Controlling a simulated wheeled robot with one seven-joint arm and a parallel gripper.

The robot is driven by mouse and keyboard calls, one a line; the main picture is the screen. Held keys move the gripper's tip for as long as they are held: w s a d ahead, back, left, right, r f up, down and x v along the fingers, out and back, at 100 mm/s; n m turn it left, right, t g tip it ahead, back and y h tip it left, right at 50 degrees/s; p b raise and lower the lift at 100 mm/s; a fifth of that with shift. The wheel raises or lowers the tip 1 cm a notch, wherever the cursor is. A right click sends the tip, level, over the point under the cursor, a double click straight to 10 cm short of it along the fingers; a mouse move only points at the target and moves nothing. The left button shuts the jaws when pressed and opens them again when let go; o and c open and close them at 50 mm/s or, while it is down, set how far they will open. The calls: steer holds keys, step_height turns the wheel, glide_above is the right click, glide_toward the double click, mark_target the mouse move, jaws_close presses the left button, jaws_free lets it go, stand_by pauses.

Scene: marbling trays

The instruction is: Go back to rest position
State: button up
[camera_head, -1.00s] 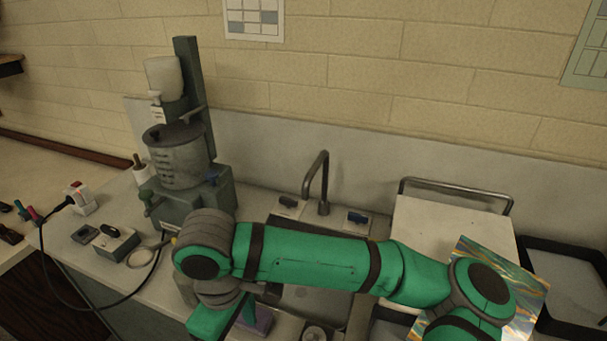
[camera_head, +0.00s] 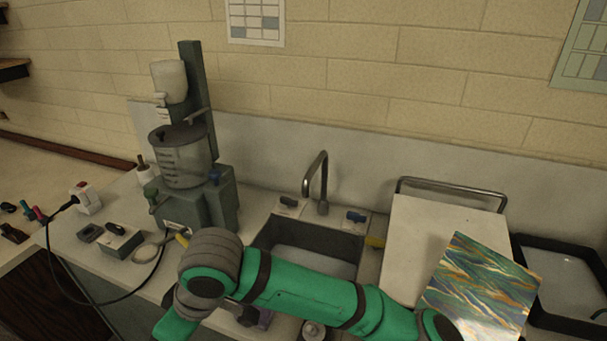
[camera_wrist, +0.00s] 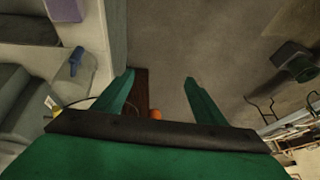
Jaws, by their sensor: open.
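My gripper (camera_wrist: 158,92) shows in the wrist view with its two green fingers spread apart and nothing between them. It points over the floor (camera_wrist: 175,45) beside the counter. In the head view my green arm reaches across the front of the counter, below the sink (camera_head: 308,246). The gripper itself cannot be made out in the head view.
A faucet (camera_head: 318,182) rises behind the sink. A marbled sheet (camera_head: 480,285) lies on a pale board (camera_head: 425,225) at right, beside a dark tray (camera_head: 518,240). A small control box (camera_head: 120,241) and cable lie at left.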

steer(key=w+a+r+m+t+y, duration=0.4)
steer(key=a+r+y, duration=0.6)
steer(key=a+y, duration=0.15)
steer(key=w+d+f+m+t+h, duration=0.45)
steer(key=d+f+m+t, duration=0.35)
steer(key=d+m+t, duration=0.25)
steer(key=s+d+f+m+t+h, duration=0.3)
steer(key=s+d+f+m+h, duration=0.15)
steer(key=d+f+h, duration=0.5)
steer(key=s+d+f+n+h, duration=0.1)
steer(key=s+d+f, duration=0.3)
steer(key=s, duration=0.4)
steer(key=s+d+f+n+g+h, duration=0.1)
steer(key=s+d+f+n, duration=0.1)
steer(key=s+d, duration=0.3)
steer(key=s+d+f+n+g+h, duration=0.1)
steer(key=s+d+f, duration=0.4)
steer(key=s, duration=0.6)
steer(key=shift+s+d+f+n, duration=0.25)
steer(key=shift+d+f+n, duration=0.05)
steer(key=shift+n, duration=0.1)
